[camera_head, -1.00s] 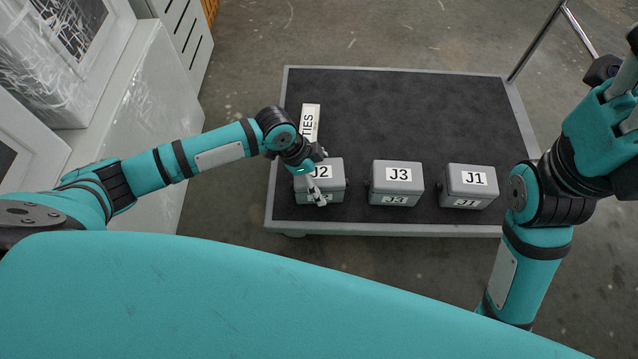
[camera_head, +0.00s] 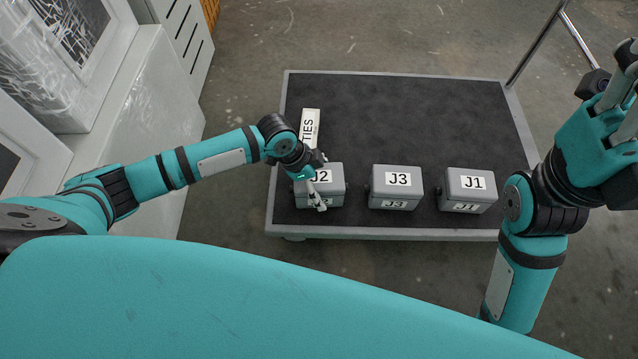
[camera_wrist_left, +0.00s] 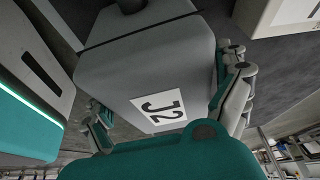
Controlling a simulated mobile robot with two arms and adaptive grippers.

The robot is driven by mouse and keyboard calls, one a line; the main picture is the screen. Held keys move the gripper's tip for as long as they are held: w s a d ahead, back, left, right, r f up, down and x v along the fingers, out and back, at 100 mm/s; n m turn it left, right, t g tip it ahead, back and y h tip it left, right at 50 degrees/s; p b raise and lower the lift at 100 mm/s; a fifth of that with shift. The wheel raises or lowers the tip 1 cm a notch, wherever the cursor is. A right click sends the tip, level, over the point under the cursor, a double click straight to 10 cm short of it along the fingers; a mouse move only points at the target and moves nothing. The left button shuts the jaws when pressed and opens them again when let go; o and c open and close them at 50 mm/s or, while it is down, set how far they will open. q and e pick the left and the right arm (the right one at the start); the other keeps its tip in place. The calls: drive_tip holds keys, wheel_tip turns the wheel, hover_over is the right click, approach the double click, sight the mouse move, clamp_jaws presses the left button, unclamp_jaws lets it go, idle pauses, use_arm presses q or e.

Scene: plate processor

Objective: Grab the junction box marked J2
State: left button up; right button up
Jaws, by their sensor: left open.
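The grey junction box marked J2 (camera_head: 325,193) stands on the dark cart top at the left of a row of boxes. My left gripper (camera_head: 315,189) is over its front and partly covers it. In the left wrist view the J2 box (camera_wrist_left: 195,55) fills the middle, with its label facing the camera. The left gripper (camera_wrist_left: 166,92) is open there, with one finger on each side of the box. I cannot tell whether the fingers touch it. My right gripper (camera_head: 622,95) is at the right edge, partly cut off and away from the boxes.
Grey boxes marked J3 (camera_head: 396,198) and J1 (camera_head: 469,200) stand to the right of J2. A white box lettered "TIES" (camera_head: 311,124) lies behind J2. The back of the cart (camera_head: 430,74) is clear. A metal cart handle (camera_head: 536,43) rises at the back right.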

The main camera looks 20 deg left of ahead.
use_arm(q)
drive_tip(key=c, duration=1.5)
drive_tip(key=shift+o, duration=0.2)
drive_tip(key=shift+r+b, duration=0.2)
drive_tip(key=shift+b, duration=0.25)
